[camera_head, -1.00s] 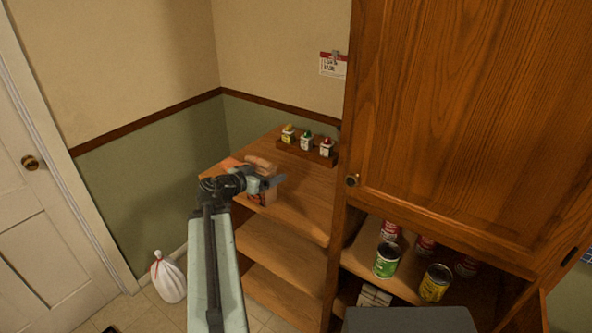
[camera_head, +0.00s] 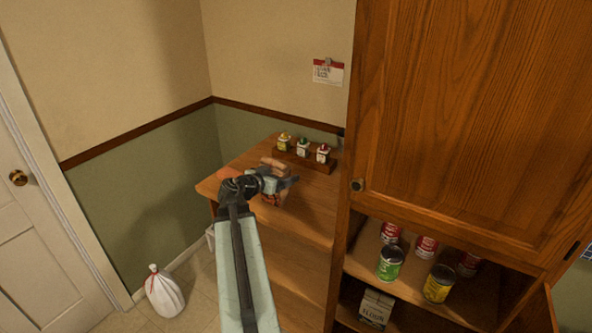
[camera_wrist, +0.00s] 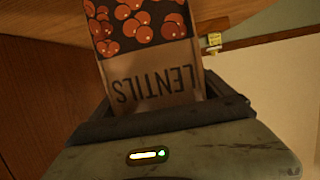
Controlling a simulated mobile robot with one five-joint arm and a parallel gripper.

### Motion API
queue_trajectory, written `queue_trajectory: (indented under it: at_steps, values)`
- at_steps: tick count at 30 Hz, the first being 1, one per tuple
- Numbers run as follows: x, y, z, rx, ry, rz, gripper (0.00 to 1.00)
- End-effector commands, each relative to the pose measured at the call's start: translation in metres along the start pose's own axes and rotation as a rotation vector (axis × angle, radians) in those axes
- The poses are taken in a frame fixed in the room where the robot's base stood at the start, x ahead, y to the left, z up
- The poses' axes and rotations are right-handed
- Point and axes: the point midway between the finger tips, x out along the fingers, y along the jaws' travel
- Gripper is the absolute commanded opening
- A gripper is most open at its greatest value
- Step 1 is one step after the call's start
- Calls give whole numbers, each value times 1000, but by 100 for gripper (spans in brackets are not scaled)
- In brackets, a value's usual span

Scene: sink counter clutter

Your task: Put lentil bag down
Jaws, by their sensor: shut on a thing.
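The lentil bag (camera_wrist: 150,75) is brown with a dark panel of red lentils and the word LENTILS, upside down in the wrist view. My gripper (camera_wrist: 155,108) is shut on it. In the head view the bag (camera_head: 274,166) shows partly behind my gripper (camera_head: 282,183), at the wooden shelf unit's top (camera_head: 310,205). My gripper hides part of the bag. I cannot tell whether the bag touches the surface.
A small wooden rack with three little bottles (camera_head: 303,149) stands at the back of the top. A tall wooden cabinet (camera_head: 450,110) with cans (camera_head: 390,263) bounds the right side. A white tied bag (camera_head: 164,292) sits on the floor.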

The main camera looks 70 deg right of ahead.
Motion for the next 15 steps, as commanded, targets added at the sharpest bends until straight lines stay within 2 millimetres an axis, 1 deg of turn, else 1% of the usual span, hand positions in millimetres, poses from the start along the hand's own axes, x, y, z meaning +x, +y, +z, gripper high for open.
queue_trajectory:
  at_steps: [1,4,6,9,12,15]
  values:
    - [9,-7,-1,-2,1,-4,21]
    - [24,-15,-4,-3,1,-10,21]
    - [39,-21,-7,-4,1,-13,21]
    - [62,-27,-12,-5,1,-14,21]
    - [81,-32,-16,-4,1,-16,21]
    - [90,-34,-18,-5,1,-17,21]
